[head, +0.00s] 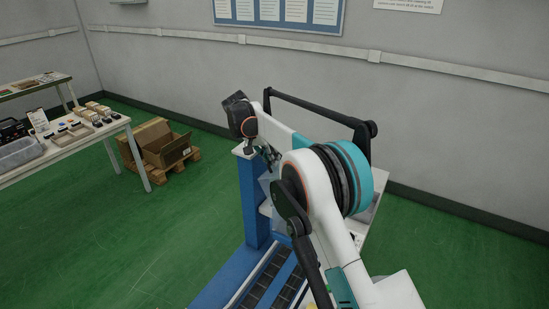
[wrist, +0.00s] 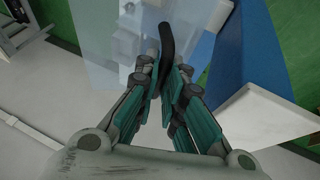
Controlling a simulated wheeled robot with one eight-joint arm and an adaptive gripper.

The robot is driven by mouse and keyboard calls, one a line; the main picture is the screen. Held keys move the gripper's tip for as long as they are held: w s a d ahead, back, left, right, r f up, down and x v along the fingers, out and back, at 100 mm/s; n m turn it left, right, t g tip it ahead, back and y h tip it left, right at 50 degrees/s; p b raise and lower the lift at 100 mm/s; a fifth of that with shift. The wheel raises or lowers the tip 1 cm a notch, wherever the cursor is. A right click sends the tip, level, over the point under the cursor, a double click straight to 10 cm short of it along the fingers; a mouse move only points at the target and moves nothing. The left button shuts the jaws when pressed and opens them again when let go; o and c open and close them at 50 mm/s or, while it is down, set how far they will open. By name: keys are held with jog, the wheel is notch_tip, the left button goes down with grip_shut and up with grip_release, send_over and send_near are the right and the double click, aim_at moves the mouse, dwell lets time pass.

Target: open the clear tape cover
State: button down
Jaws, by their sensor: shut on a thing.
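The clear tape cover (wrist: 98,42) shows in the wrist view as a see-through bluish sheet at the upper left and top. A dark curved handle (wrist: 167,38) stands at its edge. My gripper (wrist: 165,75) is shut on this dark handle, with a teal finger on each side of it. In the head view my gripper (head: 270,156) is small, beside the blue post of the machine (head: 254,195). There my arm hides most of the cover.
A white flat plate (wrist: 260,110) lies right of the fingers in the wrist view. In the head view a table with boxes (head: 65,140) stands left, with a cardboard box on a pallet (head: 165,150) behind it. Green floor between is clear.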

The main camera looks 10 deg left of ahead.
dwell(0.3)
jog(key=c, duration=1.7)
grip_release()
jog(key=v, duration=1.2)
jog(key=shift+a, duration=0.1)
